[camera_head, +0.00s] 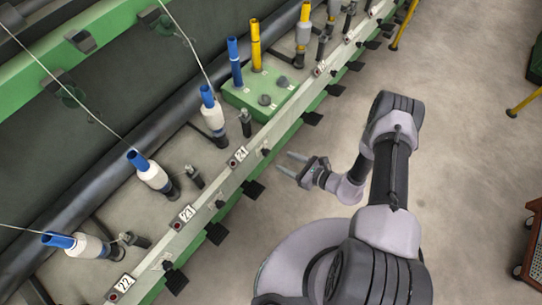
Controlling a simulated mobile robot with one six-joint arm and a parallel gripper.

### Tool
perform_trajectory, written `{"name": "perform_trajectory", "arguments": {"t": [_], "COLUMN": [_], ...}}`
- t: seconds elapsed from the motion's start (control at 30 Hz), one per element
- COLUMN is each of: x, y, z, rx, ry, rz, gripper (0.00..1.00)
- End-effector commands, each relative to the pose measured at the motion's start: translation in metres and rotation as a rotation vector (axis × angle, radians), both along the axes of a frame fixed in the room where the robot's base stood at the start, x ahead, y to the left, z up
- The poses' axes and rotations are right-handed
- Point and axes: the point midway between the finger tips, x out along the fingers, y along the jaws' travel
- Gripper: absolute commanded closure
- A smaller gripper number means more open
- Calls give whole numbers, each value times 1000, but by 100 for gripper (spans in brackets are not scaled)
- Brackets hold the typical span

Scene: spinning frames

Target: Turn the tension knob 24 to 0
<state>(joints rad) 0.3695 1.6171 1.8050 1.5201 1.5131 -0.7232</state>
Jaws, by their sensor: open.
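The spinning frame's pale front rail (208,195) runs diagonally from lower left to upper right. A number plate (240,156) on it seems to read 24, though its last digit is hard to tell. Right of this plate, a small dark knob (265,152) sits on the rail; its setting is too small to read, and I cannot tell for sure that it is the tension knob. My gripper (285,162) is open and empty, its two fingers pointing left toward the rail near this knob. It appears apart from the rail.
Plates 23 (185,213) and 22 (122,284) are lower left. Dark paddles (254,190) jut out below the rail. White bobbins with blue tops (212,112) stand behind it. A green block (262,95) holds blue and yellow tubes. Floor (460,150) to the right is mostly clear.

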Motion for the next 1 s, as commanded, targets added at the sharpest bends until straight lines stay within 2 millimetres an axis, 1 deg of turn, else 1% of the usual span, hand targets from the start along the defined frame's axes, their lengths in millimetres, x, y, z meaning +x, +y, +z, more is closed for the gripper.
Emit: {"name": "perform_trajectory", "arguments": {"t": [0.03,0.1,0.2,0.3,0.5,0.7,0.73,0.8,0.87,0.9,0.97,1.0], "x": [8,19,33,42,50,50,50,50,50,50,50,50], "y": [12,27,44,55,64,65,65,65,65,64,65,65], "z": [-10,-18,-26,-31,-34,-33,-33,-33,-33,-33,-33,-33], "rx": [0,0,1,0,0,1,1,1,1,1,1,1], "ry": [-2,-1,-1,0,0,1,1,1,1,1,1,1], "rz": [7,6,4,3,1,1,1,1,1,1,1,1], "gripper": [49,49,49,49,49,49,51,65,76,84,96,100]}}
